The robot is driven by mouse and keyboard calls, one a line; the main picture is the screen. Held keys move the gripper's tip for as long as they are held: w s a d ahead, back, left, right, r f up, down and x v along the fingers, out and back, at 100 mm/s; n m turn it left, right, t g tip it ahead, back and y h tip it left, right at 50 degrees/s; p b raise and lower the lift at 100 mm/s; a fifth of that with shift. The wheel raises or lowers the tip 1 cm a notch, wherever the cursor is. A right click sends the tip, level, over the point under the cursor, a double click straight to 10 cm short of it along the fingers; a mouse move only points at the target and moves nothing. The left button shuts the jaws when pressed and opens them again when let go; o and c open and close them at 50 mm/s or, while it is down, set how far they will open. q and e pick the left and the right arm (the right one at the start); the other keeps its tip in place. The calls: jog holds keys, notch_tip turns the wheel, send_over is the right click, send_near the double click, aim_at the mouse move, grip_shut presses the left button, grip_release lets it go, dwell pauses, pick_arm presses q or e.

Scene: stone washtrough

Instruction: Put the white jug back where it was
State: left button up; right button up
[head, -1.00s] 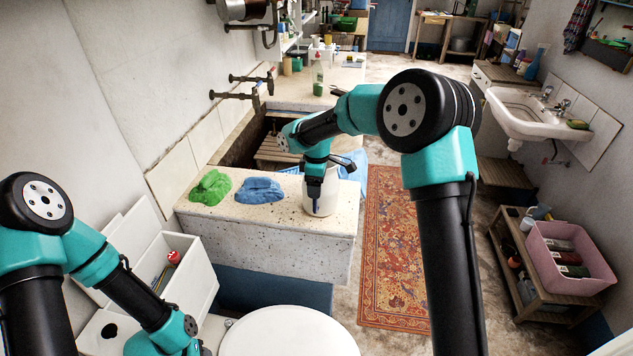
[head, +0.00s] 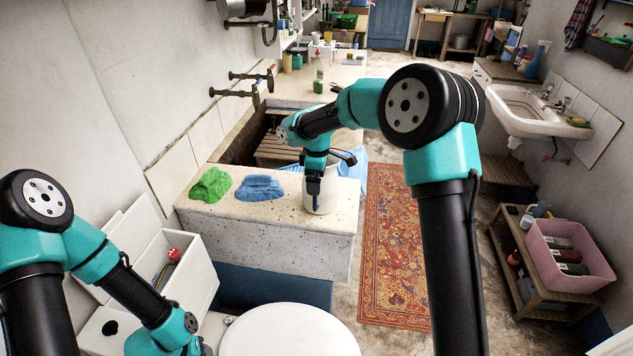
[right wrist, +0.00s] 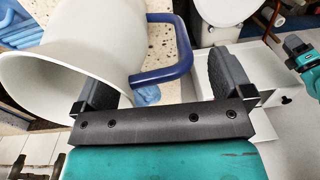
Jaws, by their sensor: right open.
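The white jug (head: 326,203) stands at the right front of the stone trough's ledge (head: 285,214). In the right wrist view, the jug's white body (right wrist: 90,55) has its open mouth toward the lower left, and its blue handle (right wrist: 182,45) lies between my fingers. My right gripper (head: 315,192) is at the jug, and it also shows in the right wrist view (right wrist: 160,82). Its fingers are apart, one on each side of the handle's outer bar, with a gap on the right. My left gripper is out of view below the head picture; only its arm shows.
A green cloth (head: 211,184) and a blue cloth (head: 259,187) lie on the ledge left of the jug. The trough basin with a wooden rack (head: 277,150) is behind. A blue cloth (head: 353,166) hangs at the right edge. A white round lid (head: 288,330) is in front.

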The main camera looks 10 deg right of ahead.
notch_tip(320, 180, up, 11)
jog(key=shift+w, duration=0.25)
jog(key=shift+d+f, duration=0.1)
jog(key=shift+f, duration=0.05)
dwell(0.5)
